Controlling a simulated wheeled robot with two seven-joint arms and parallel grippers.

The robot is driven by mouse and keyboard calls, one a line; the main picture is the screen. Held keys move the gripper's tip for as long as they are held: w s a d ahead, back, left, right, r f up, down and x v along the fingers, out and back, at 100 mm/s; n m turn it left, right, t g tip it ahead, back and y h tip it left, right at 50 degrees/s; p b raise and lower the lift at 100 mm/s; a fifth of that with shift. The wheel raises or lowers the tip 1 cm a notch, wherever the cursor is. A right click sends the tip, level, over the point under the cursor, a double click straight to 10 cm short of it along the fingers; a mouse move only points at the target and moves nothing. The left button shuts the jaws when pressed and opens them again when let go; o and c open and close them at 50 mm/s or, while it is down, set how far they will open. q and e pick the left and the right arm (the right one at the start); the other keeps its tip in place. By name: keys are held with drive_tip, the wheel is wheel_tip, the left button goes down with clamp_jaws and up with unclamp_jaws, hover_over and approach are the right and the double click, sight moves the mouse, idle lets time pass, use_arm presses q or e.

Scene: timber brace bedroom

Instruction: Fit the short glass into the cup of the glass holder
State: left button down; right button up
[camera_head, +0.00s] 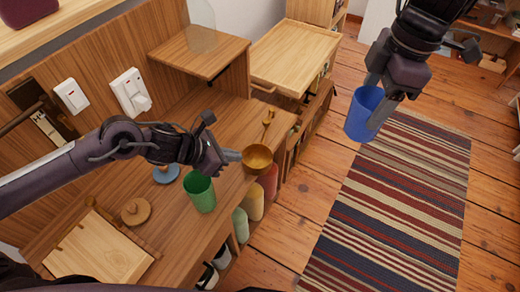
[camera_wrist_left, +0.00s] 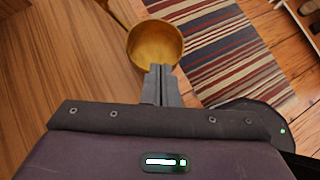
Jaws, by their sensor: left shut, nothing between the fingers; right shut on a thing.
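The glass holder's cup (camera_head: 257,158) is a round, open, brass-coloured cup at the right edge of the wooden desk. It looks empty in the left wrist view (camera_wrist_left: 155,46). My left gripper (camera_head: 232,156) is shut and empty beside the cup; its fingertips show at the cup's near rim in the wrist view (camera_wrist_left: 161,80), and I cannot tell if they touch. A blue glass (camera_head: 364,115) is in my right gripper (camera_head: 376,108), which is shut on its wall and holds it above the floor. A green glass (camera_head: 200,192) stands upright on the desk.
A blue lid-like disc (camera_head: 166,173), a round wooden lid (camera_head: 135,211) and a wooden board (camera_head: 97,252) lie on the desk (camera_head: 185,116). Bottles stand below its right edge. A raised wooden shelf (camera_head: 200,50) is behind. A striped rug (camera_head: 400,200) covers clear floor.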

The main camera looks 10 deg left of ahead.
sight(270, 153)
use_arm(q)
drive_tip(key=x, duration=0.6)
use_arm(e)
drive_tip(key=shift+w+a, duration=0.1)
drive_tip(key=shift+a, duration=0.05)
use_arm(q)
drive_tip(key=shift+w+d+p, duration=0.4)
drive_tip(key=shift+w+d, duration=0.85)
drive_tip(key=shift+d, duration=0.3)
use_arm(e)
drive_tip(key=shift+r, duration=0.45)
